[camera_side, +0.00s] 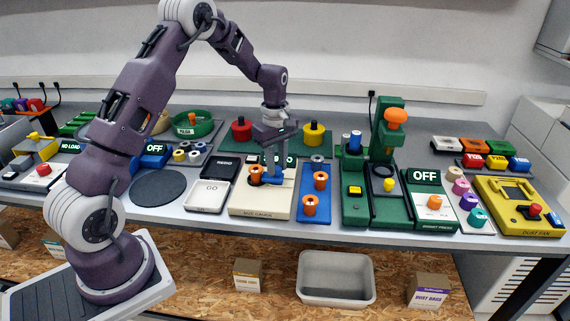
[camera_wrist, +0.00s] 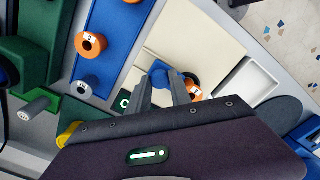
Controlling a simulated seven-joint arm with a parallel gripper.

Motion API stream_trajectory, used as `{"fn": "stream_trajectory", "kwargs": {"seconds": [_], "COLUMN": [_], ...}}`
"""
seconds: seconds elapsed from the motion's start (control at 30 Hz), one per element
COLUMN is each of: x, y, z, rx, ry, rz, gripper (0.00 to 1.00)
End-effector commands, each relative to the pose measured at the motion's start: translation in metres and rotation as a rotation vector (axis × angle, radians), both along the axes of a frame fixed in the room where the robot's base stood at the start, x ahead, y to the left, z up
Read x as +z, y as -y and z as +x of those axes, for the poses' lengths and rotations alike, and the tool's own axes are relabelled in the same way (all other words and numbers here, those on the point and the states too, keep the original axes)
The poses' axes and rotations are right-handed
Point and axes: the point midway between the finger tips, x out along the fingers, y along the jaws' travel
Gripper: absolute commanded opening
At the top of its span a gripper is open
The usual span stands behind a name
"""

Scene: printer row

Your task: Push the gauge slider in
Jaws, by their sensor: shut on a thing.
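The cream size gauge (camera_side: 262,203) lies on the bench in front of my arm. Its blue slider (camera_side: 277,180) is at the gauge's right part, and it also shows in the wrist view (camera_wrist: 161,74) between my fingertips. My gripper (camera_side: 274,169) points down and is shut on the slider; in the wrist view my gripper (camera_wrist: 164,88) has one finger on each side of it. An orange ring part (camera_side: 255,173) sits on the gauge just left of my fingers. My fingers hide part of the slider and of the gauge's green display.
A blue tray (camera_side: 313,213) with orange ring parts stands close on the right. A green press (camera_side: 391,140) rises further right. White and dark trays (camera_side: 207,197) lie on the left. Red and yellow knobs (camera_side: 241,130) stand behind my gripper. The bench edge runs in front.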

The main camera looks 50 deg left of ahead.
Motion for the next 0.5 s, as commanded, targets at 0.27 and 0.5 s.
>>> {"fn": "stream_trajectory", "kwargs": {"seconds": [0.27, 0.5], "x": [0.0002, 0.0], "y": [-0.0047, -0.0033], "z": [-0.0036, -0.0027], "rx": [0.003, 0.002], "ry": [-0.008, -0.006], "rz": [0.006, 0.004], "gripper": [0.35, 0.47]}}
